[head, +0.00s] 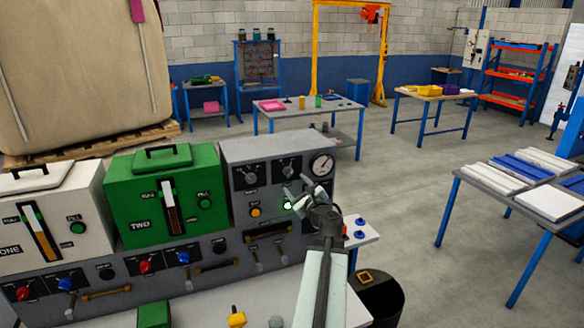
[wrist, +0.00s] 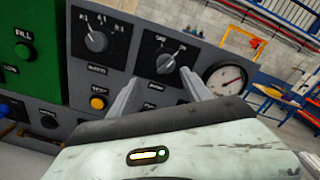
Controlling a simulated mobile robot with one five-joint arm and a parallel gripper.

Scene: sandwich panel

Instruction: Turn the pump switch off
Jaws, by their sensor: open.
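The pump switch appears to be the black rotary knob (head: 288,168) marked OFF and ON on the grey panel (head: 235,150); the label under it is too blurred to read. In the wrist view, this knob (wrist: 167,63) is ahead of my fingers, and its pointer seems to lean right, toward ON. My gripper (head: 297,189) is open and empty in front of the panel, just below the knob in the head view. In the wrist view my gripper's fingertips (wrist: 160,77) are spread to either side below the knob. I cannot tell whether they touch the panel.
A second knob (wrist: 96,41) with several positions and a yellow button (wrist: 98,103) are to the left. A round gauge (wrist: 227,79) is close to the right finger. A green tank marked TWO (head: 160,195) stands left of the panel.

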